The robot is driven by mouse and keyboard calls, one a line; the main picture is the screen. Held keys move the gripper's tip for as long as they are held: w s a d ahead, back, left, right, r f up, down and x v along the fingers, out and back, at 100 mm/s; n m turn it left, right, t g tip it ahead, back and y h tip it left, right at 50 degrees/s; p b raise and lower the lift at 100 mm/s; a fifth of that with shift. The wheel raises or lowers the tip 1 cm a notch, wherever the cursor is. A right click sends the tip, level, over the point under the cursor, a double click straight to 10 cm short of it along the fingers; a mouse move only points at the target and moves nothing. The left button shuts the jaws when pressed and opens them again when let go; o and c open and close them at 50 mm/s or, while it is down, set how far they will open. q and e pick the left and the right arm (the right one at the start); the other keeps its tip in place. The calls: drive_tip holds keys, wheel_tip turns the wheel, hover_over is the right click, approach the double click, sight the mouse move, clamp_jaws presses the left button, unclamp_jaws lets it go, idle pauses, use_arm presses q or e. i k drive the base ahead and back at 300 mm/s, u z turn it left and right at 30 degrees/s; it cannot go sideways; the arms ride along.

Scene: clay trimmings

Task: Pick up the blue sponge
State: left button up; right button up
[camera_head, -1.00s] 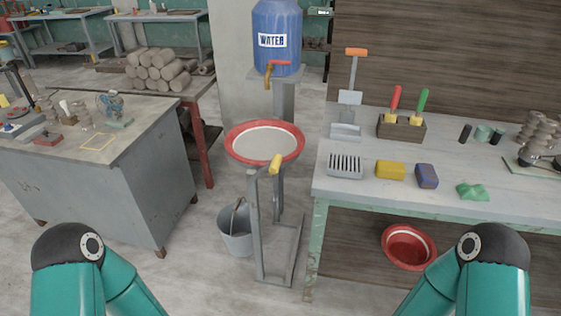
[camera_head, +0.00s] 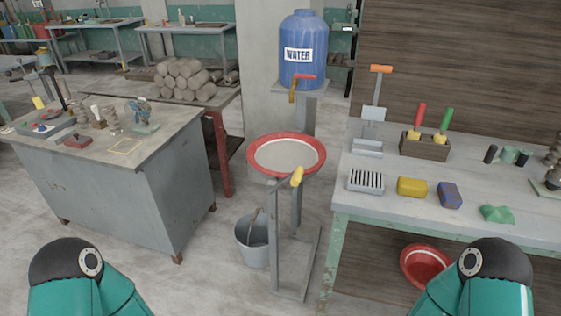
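The blue sponge (camera_head: 449,195) is a small dark blue block with brownish edges. It lies on the grey table (camera_head: 385,210) at the right, near the front edge, between a yellow sponge (camera_head: 412,187) on its left and a crumpled green cloth (camera_head: 497,214) on its right. Parts of both my arms show at the bottom left and bottom right corners. Neither of my grippers is in the frame, and nothing of mine touches the sponge.
A slotted grey block (camera_head: 366,181), a dustpan and a wooden box (camera_head: 424,147) with brushes stand on the same table. Left of it is a red-rimmed basin (camera_head: 318,158) on a metal stand, with a bucket (camera_head: 252,243) below. A grey workbench (camera_head: 180,150) stands at the left.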

sight(450, 195)
drive_tip(key=u, duration=0.2)
drive_tip(key=i, duration=0.85)
drive_tip(key=z, duration=2.3)
drive_tip(key=i, duration=0.2)
drive_tip(key=u, duration=3.25)
